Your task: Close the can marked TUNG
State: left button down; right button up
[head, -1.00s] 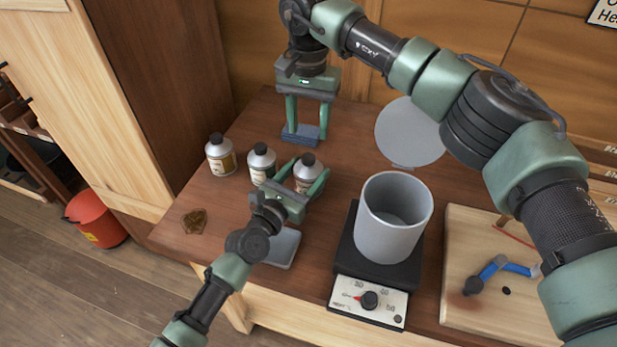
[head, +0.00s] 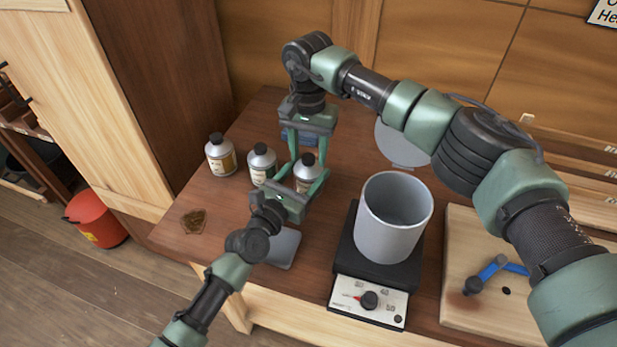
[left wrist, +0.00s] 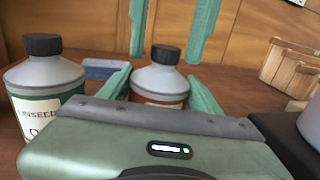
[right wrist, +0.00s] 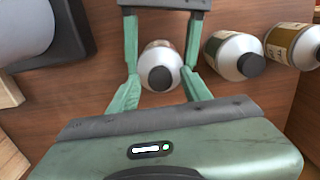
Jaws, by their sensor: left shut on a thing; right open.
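My left gripper (head: 303,180) is shut on the right-hand can (head: 307,178), low around its body. This grey can (left wrist: 160,82) stands upright with a black cap (right wrist: 162,78) on top. Its label is mostly hidden, so I cannot read TUNG on it. My right gripper (head: 308,156) is open, pointing down, with its fingers on either side above the cap. Its fingers also show over the can in the left wrist view (left wrist: 170,55). The middle can (head: 262,164), marked LINSEED in the left wrist view (left wrist: 45,85), and the left can (head: 220,155) are upright and capped.
A blue block (left wrist: 100,69) lies behind the cans. A grey pot (head: 394,222) stands on a hotplate (head: 368,300) to the right. A red bucket (head: 95,217) is on the floor.

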grip_shut()
jog(key=m, duration=0.4)
jog(key=shift+m, duration=0.4)
jog(key=m, duration=0.8)
jog(key=shift+m, duration=0.4)
jog(key=m, duration=2.7)
jog(key=shift+f, duration=0.1)
jog(key=shift+o, duration=0.6)
grip_release()
